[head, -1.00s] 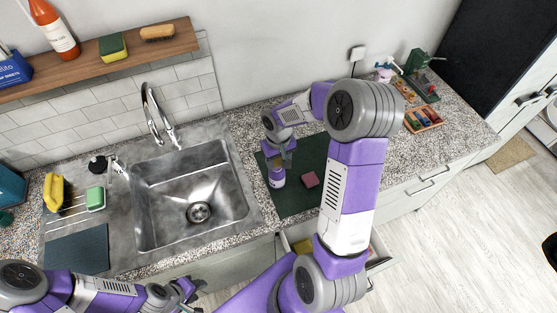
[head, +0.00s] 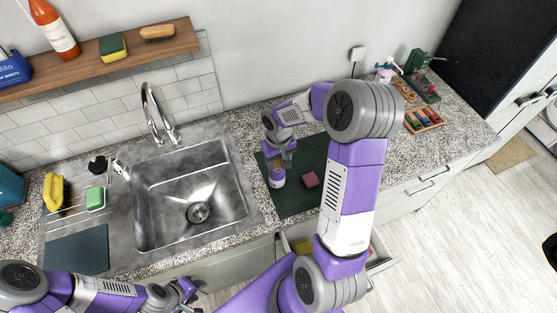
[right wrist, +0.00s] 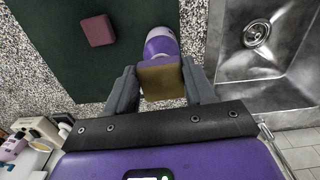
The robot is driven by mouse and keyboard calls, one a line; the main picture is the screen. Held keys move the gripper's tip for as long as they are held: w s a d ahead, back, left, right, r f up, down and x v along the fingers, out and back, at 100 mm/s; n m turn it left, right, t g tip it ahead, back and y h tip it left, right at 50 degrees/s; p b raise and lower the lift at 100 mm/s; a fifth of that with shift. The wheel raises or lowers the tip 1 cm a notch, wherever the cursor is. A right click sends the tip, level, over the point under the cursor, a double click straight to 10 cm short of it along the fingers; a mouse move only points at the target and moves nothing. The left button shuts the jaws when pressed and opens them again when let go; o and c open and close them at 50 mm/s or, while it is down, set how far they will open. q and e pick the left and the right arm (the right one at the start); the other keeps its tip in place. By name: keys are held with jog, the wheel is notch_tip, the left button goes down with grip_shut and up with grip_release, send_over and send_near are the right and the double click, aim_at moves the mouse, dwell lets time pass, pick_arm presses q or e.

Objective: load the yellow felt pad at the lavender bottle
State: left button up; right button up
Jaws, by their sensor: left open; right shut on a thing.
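My right gripper (right wrist: 162,88) is shut on a yellow-brown felt pad (right wrist: 162,82), which sits between its two fingers. A purple and white bottle (right wrist: 160,45) is just beyond the pad in the right wrist view; I cannot tell whether they touch. In the head view this bottle (head: 277,181) is at the left side of the dark green mat (head: 300,205), below my right gripper (head: 285,160). The held pad is hard to make out there. My left gripper (head: 188,291) is open and empty, low in front of the counter.
A dark red block (head: 310,180) lies on the mat, right of the bottle. The sink (head: 190,190) is to the left. A drawer (head: 380,263) stands open below the counter, partly hidden by my right arm. A tray of coloured pieces (head: 423,118) is at the right.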

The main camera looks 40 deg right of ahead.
aim_at(279, 164)
jog(key=shift+r+p, duration=2.4)
jog(key=shift+r, duration=1.1)
jog(key=shift+f, duration=0.1)
